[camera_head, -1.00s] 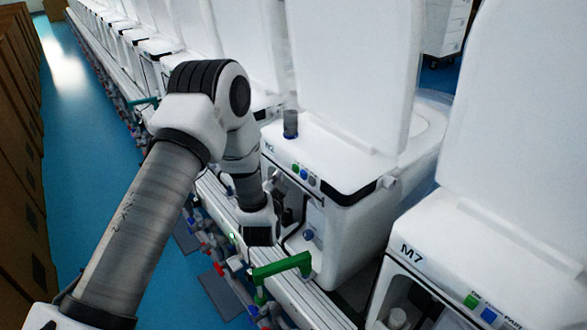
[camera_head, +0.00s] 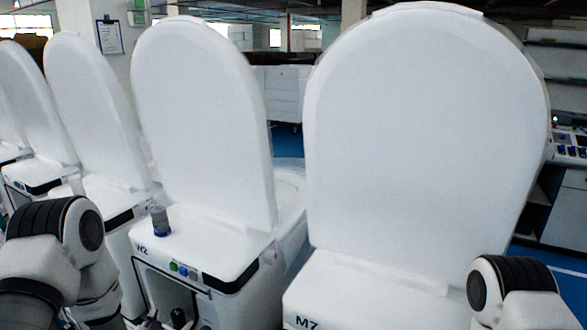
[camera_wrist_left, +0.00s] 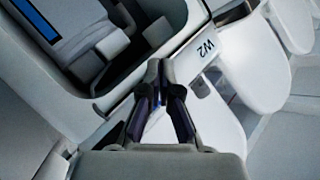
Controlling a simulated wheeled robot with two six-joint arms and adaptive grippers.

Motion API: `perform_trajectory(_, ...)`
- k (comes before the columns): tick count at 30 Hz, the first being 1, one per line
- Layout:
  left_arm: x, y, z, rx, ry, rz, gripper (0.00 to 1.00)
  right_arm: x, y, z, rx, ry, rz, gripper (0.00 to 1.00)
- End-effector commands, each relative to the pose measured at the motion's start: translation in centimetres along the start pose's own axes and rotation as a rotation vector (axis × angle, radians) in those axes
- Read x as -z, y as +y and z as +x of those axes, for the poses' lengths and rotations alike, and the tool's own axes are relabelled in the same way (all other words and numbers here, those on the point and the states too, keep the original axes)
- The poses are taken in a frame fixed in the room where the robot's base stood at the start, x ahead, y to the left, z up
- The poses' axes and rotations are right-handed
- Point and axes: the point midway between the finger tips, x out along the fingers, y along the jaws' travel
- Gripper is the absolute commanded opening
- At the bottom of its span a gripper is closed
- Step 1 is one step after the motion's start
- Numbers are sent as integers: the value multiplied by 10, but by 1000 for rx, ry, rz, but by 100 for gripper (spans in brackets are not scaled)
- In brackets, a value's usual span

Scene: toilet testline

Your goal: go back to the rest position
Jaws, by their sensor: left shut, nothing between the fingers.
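My left arm (camera_head: 62,255) is at the lower left of the head view, bent, in front of the toilet marked W2. My left gripper (camera_head: 150,322) just shows at the bottom edge there. In the left wrist view the left gripper (camera_wrist_left: 158,75) has its fingers together at the tips, with nothing between them. The W2 housing (camera_wrist_left: 215,45) is behind and beside the fingers in that view. My right arm (camera_head: 510,290) shows at the lower right of the head view, in front of the M7 toilet; its gripper is out of the picture.
Toilets with raised white lids stand in a row: W2 (camera_head: 200,120), M7 (camera_head: 420,140) and several more at left. A panel with blue knobs (camera_head: 568,148) is at far right. Blue floor (camera_head: 530,262) shows at right.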

Motion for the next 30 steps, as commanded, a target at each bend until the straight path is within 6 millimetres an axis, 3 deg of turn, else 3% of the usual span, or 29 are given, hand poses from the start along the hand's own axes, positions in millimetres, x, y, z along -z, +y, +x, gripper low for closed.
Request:
perform_trajectory(3, -53, 74, -44, -225, -140, 44, 0, 0, 0, 0, 0, 0, 0, 40)
perform_trajectory(7, -118, 140, -120, -489, -406, -18, 0, 0, 0, 0, 0, 0, 0, 40)
perform_trajectory(9, -148, 162, -170, -601, -585, -71, 0, 0, 0, 0, 0, 0, 0, 40)
perform_trajectory(12, -177, 174, -235, -690, -852, -165, 0, 0, 0, 0, 0, 0, 0, 40)
perform_trajectory(15, -192, 173, -278, -691, -1077, -270, 0, 0, 0, 0, 0, 0, 0, 40)
perform_trajectory(30, -192, 173, -278, -691, -1077, -270, 0, 0, 0, 0, 0, 0, 0, 40)
